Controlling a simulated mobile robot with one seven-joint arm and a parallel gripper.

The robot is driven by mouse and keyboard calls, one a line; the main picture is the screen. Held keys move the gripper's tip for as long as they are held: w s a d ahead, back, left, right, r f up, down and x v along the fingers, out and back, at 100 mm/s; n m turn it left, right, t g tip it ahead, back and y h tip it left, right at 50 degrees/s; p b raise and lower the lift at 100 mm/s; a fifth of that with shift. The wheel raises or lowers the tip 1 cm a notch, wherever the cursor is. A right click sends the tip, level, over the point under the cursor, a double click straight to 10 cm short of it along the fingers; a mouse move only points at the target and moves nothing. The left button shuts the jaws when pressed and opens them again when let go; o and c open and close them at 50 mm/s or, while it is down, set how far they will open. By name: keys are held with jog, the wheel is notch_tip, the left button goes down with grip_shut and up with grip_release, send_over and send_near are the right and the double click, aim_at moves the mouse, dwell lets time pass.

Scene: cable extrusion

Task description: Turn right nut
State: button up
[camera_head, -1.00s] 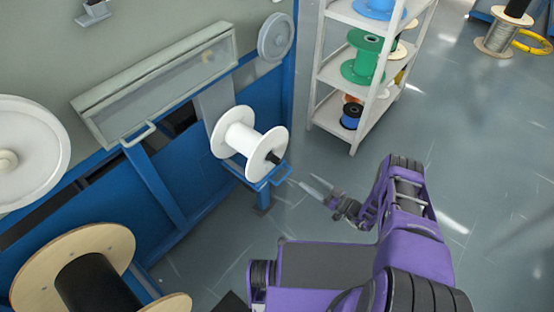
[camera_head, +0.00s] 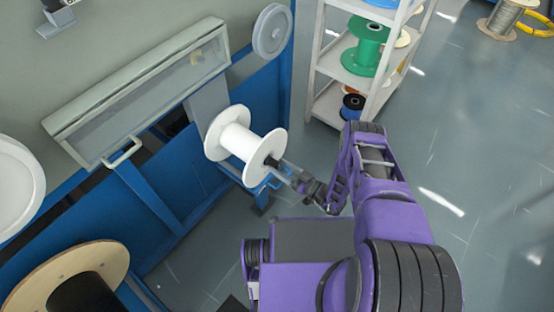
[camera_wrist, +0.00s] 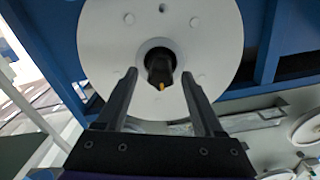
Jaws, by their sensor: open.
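A white spool (camera_head: 245,145) is mounted at the blue machine frame, its end disc facing my arm. A black nut (camera_head: 271,161) sits at the centre of that disc. In the wrist view the dark nut (camera_wrist: 160,68), with a small orange-yellow tip, lies in the hub of the white disc (camera_wrist: 205,40). My gripper (camera_head: 284,170) is close to the nut in the head view. In the wrist view my gripper (camera_wrist: 159,82) is open, one finger on each side of the nut's lower part. I cannot tell whether the fingers touch it.
A blue bracket (camera_head: 272,183) is just below the spool. A white shelf (camera_head: 329,104) with a green spool (camera_head: 363,46) stands behind. A wooden reel (camera_head: 40,270) is at lower left.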

jog(key=shift+w+a, duration=0.2)
jog(key=shift+a, duration=0.1)
grip_shut()
